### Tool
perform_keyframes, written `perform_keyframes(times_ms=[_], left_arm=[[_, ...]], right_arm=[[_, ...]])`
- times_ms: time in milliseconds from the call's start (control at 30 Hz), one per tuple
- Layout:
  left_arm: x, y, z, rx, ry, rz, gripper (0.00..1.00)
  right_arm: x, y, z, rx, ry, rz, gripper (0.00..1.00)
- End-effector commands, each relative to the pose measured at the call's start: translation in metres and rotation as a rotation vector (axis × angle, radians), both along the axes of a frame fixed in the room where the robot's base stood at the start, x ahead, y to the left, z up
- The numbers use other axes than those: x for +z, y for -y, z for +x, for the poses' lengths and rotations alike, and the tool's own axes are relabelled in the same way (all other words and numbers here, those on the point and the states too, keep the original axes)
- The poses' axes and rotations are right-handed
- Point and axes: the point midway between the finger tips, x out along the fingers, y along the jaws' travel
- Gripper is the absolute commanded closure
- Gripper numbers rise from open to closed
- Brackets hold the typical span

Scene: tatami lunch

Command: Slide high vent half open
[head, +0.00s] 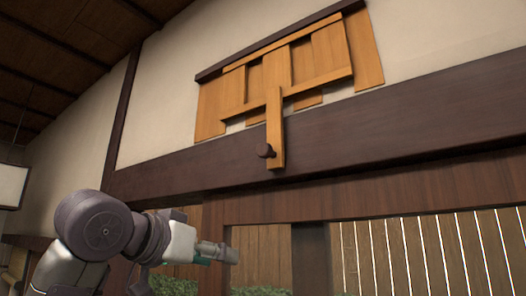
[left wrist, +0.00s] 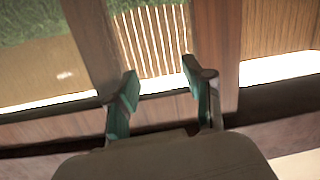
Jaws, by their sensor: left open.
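The high vent (head: 365,52) is a light-wood slatted panel high on the wall in the head view. Its upright slats sit behind a sliding frame, partly overlapping; how far it stands open is hard to tell. A wooden pull bar (head: 274,125) hangs from the frame, with a dark round knob (head: 265,151) near its lower end. My left gripper (head: 224,253) is below and left of the knob, apart from it. In the left wrist view the left gripper (left wrist: 163,88) has its two green-padded fingers apart with nothing between them. The vent is not in that view. My right gripper is not in view.
A thick dark beam (head: 400,128) runs across the wall just under the vent, behind the pull bar's lower end. Below it are a brown lintel (head: 350,196), a post (head: 310,258) and a slatted fence (head: 440,250) outside. The space between gripper and knob looks clear.

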Motion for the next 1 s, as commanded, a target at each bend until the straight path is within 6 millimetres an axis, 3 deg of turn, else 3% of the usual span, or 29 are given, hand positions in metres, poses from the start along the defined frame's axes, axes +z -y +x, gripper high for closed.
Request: perform_keyframes(times_ms=[33,100,200,300,400,567,1000], left_arm=[[0.044,0.001,-0.027,-0.011,0.053,-0.005,0.48],[0.088,0.002,-0.061,-0.029,0.103,-0.013,0.48],[0.133,0.004,-0.105,-0.051,0.156,-0.020,0.48],[0.160,0.005,-0.136,-0.065,0.191,-0.024,0.48],[0.172,0.007,-0.151,-0.073,0.206,-0.026,0.48],[0.176,0.014,-0.143,-0.074,0.207,-0.025,0.48],[0.178,0.066,-0.072,-0.075,0.207,-0.025,0.48]], right_arm=[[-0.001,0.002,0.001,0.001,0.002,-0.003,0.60],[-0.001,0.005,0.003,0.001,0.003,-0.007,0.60],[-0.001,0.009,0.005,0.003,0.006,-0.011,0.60],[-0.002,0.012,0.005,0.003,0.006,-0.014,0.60],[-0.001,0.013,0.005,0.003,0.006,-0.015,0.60],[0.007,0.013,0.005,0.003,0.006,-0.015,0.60],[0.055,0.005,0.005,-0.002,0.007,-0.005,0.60]])
